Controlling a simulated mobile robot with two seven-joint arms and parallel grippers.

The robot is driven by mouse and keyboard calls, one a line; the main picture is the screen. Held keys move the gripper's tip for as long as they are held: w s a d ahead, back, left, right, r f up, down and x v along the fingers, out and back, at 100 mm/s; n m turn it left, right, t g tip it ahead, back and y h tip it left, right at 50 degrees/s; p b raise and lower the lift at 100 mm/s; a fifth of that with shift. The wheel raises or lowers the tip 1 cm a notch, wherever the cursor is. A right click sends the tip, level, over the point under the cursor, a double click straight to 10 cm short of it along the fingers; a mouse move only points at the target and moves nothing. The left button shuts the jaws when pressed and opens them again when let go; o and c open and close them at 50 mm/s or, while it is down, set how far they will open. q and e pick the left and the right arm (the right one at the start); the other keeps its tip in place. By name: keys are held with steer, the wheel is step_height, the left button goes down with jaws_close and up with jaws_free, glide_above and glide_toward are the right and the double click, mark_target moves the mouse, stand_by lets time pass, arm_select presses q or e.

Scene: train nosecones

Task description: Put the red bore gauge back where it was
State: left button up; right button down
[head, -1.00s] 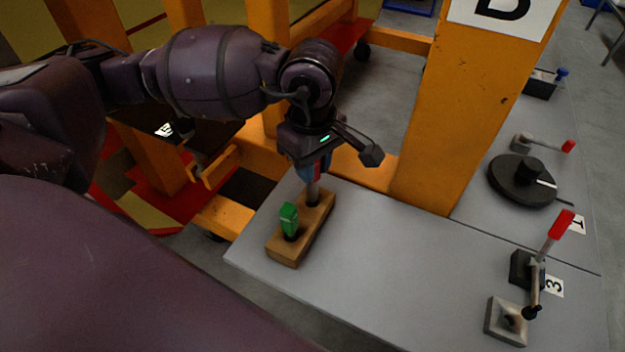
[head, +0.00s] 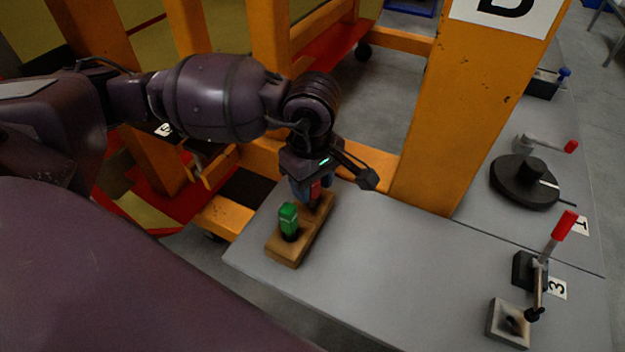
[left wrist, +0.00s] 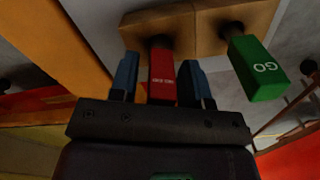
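The red bore gauge (head: 315,190) stands in the far hole of the wooden block (head: 285,252), its red handle low over the block. In the left wrist view the red handle (left wrist: 162,76) is between my blue fingers, with a gap on each side, and its shaft enters the block's dark hole. My left gripper (head: 313,194) is open around the handle; the fingers (left wrist: 158,80) also show in the left wrist view. The green GO gauge (head: 289,220) stands upright in the near hole. My right gripper is out of view.
The block rests on a grey table (head: 385,270) near its left edge. An orange post (head: 460,110) rises behind. At the right are a red-handled clamp (head: 530,270) and a black round base (head: 524,181). The middle of the table is clear.

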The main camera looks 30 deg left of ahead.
arm_select(q)
steer(key=shift+o, duration=0.3)
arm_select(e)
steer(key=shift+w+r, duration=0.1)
arm_select(q)
steer(key=shift+r, duration=0.35)
step_height(320, 180, up, 12)
steer(key=shift+f+p, duration=0.2)
steer(key=shift+p, duration=0.2)
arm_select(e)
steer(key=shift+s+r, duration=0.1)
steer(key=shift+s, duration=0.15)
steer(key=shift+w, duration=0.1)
arm_select(q)
steer(key=shift+s, duration=0.1)
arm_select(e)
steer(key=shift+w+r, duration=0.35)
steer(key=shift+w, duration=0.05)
